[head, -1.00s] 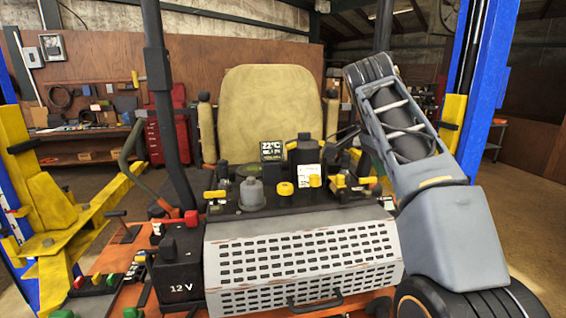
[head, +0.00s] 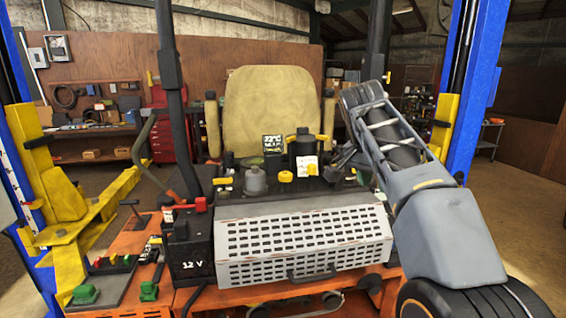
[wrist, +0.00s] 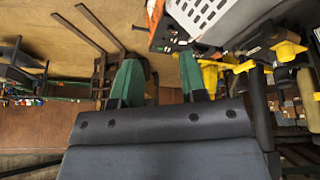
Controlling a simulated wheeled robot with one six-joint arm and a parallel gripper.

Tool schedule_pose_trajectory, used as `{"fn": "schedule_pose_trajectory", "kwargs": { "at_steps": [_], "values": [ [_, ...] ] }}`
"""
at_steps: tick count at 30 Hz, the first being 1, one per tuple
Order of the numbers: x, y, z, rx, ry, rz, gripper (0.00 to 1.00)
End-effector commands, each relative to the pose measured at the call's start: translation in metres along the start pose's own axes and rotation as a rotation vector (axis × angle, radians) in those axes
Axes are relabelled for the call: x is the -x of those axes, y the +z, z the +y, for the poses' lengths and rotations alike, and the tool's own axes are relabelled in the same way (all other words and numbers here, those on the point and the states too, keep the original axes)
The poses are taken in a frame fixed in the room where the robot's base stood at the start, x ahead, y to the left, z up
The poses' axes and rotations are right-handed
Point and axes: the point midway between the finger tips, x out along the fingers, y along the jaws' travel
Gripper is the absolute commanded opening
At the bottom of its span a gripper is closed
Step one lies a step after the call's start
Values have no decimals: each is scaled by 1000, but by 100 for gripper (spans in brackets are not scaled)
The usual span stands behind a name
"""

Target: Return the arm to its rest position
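My arm (head: 430,225) rises at the right of the head view, bent at the elbow in front of the mower. My gripper (wrist: 160,80) shows in the wrist view as two green fingers spread apart, with nothing seen between them. In the head view the fingers are hidden behind the arm or too small to make out. The mower's perforated grey cover (head: 305,245), tan seat (head: 270,110) and black 12 V battery box (head: 187,245) stand ahead of me.
A yellow and blue lift post (head: 45,180) stands at the left, and another blue post (head: 470,90) at the right, behind my arm. A workbench (head: 85,130) and red cabinet (head: 172,125) are at the back. Floor is open at the far right.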

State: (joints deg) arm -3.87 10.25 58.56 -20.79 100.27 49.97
Motion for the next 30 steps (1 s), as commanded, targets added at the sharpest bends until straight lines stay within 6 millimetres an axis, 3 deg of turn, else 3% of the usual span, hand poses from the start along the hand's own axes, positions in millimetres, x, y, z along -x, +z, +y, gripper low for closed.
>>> {"fn": "schedule_pose_trajectory", "kwargs": {
  "at_steps": [7, 11, 18, 24, 27, 30],
  "values": [
    [-46, 27, -11, 308, -86, -15, 39],
    [-79, 57, -6, 496, -160, -18, 39],
    [-150, 143, 32, 786, -315, 2, 39],
    [-198, 208, 75, 851, -386, 15, 39],
    [-214, 232, 94, 833, -398, 7, 39],
    [-218, 242, 105, 824, -403, 14, 39]
  ]
}}
